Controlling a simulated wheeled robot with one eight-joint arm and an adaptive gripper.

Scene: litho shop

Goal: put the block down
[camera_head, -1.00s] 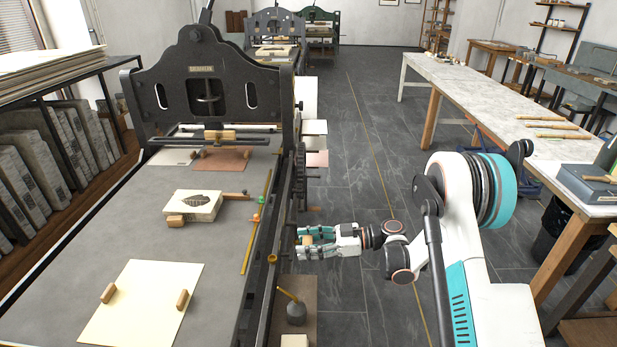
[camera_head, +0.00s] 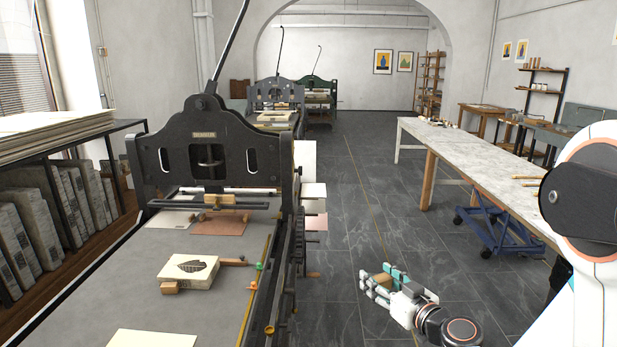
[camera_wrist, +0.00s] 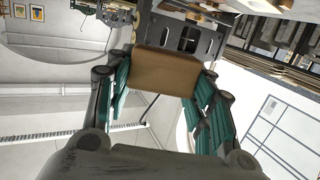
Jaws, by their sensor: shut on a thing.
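A brown wooden block (camera_wrist: 166,72) is held between the teal finger pads of my gripper (camera_wrist: 160,85) in the wrist view. In the head view my gripper (camera_head: 378,280) is right of the press bed, over the dark tiled floor. Only a little of the block (camera_head: 381,281) shows there between the fingers. Two small wooden blocks are on the press bed (camera_head: 110,285): one (camera_head: 171,287) touches the front of a pale stone (camera_head: 189,272) with a dark leaf image, and another lies under the press beam.
The press frame (camera_head: 208,150) rises at the bed's far end. A long marble-topped table (camera_head: 480,165) stands to the right, with a blue trolley (camera_head: 500,232) under it. Shelves of stones (camera_head: 40,215) stand at the left. The aisle floor (camera_head: 350,200) is clear.

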